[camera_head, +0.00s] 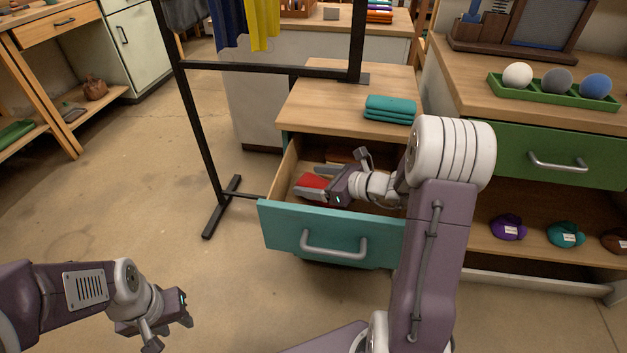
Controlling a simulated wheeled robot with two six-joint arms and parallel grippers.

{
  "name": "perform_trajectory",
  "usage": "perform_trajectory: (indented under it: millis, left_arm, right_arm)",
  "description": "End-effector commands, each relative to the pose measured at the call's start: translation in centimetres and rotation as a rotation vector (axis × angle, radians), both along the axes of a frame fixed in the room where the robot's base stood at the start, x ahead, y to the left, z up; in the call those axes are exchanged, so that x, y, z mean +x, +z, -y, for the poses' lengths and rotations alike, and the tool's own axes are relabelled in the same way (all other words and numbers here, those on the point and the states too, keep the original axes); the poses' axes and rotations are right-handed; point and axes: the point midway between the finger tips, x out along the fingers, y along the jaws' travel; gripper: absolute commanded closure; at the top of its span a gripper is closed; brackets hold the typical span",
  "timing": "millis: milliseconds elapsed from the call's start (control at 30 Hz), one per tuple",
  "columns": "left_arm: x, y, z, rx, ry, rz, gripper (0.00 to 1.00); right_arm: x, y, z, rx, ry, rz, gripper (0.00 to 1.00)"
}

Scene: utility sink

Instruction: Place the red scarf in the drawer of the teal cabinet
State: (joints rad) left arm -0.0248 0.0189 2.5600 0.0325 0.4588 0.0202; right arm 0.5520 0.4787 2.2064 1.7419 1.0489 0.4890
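The teal cabinet has a light wood top and a drawer (283,226) with a teal front and grey handle, pulled open. The red scarf (313,181) shows as a small red patch inside the drawer; the rest is hidden by my gripper. My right gripper (315,182) reaches into the drawer from the right. Its two grey fingers are spread apart, one on the near side and one on the far side of the red patch. I cannot tell whether they touch it. My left gripper (170,328) is open and empty, low over the floor at the lower left.
A folded teal cloth (390,109) lies on the cabinet top. A black rack (200,140) with hanging blue and yellow cloths stands close on the left. A green-drawer counter (505,150) with balls in a tray (554,95) stands right. Floor at left is clear.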

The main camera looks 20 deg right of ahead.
Motion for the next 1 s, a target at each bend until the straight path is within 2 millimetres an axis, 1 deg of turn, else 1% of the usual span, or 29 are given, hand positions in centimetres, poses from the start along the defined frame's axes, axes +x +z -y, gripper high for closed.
perform_trajectory:
  millis: [167,267,367,600,800,1000]
  left_arm:
    - [0.0,0.1,0.0,0.0,0.0,0.0,0.64]
    - [0.0,0.7,0.0,0.0,0.0,0.0,0.64]
    - [0.0,1.4,0.0,0.0,0.0,0.0,0.64]
    - [0.0,3.6,0.0,0.0,0.0,0.0,0.64]
    - [0.0,5.0,0.0,0.0,0.0,0.0,0.64]
    - [0.0,5.5,0.0,0.0,0.0,0.0,0.64]
  right_arm:
    - [0.0,0.1,0.0,0.0,0.0,0.0,0.22]
    - [-0.1,0.7,0.1,0.0,-0.001,0.0,0.22]
    - [-1.2,1.3,1.0,0.0,-0.005,-0.002,0.22]
    - [-4.8,3.3,3.6,0.0,-0.006,-0.001,0.22]
    - [-7.4,4.5,5.5,0.001,-0.005,-0.001,0.22]
    - [-8.8,5.0,6.4,0.0,-0.001,0.0,0.22]
